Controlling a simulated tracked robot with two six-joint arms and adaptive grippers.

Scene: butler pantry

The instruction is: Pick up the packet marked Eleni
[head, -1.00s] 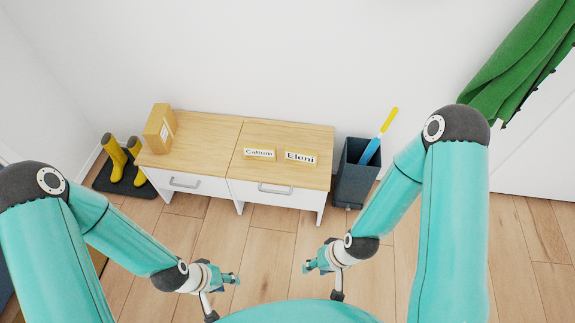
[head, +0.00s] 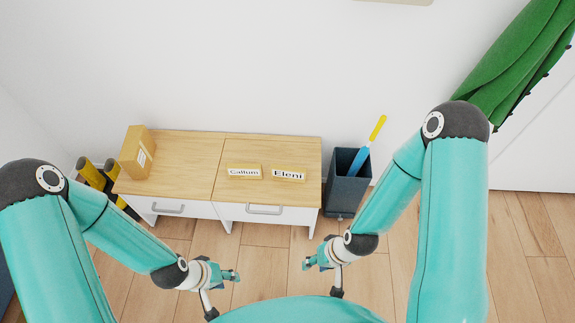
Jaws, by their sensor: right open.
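The packet marked Eleni (head: 289,175) stands on the right half of a low wooden-topped cabinet (head: 190,155), near its front edge. A similar packet marked Callum (head: 244,172) is just to its left, with a small gap between them. My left gripper (head: 236,275) is in front of the cabinet, low in the view, away from both packets; whether its jaws are open is too small to tell. My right gripper (head: 306,264) is open and empty, in front of the cabinet and nearer than the Eleni packet, not touching it.
A cardboard box (head: 137,152) stands at the cabinet's left end. A dark bin (head: 345,180) with a blue and yellow umbrella-like item (head: 370,145) stands right of it. Yellow boots (head: 91,173) are at left. A green cloth (head: 515,70) hangs at right. The floor in front is clear.

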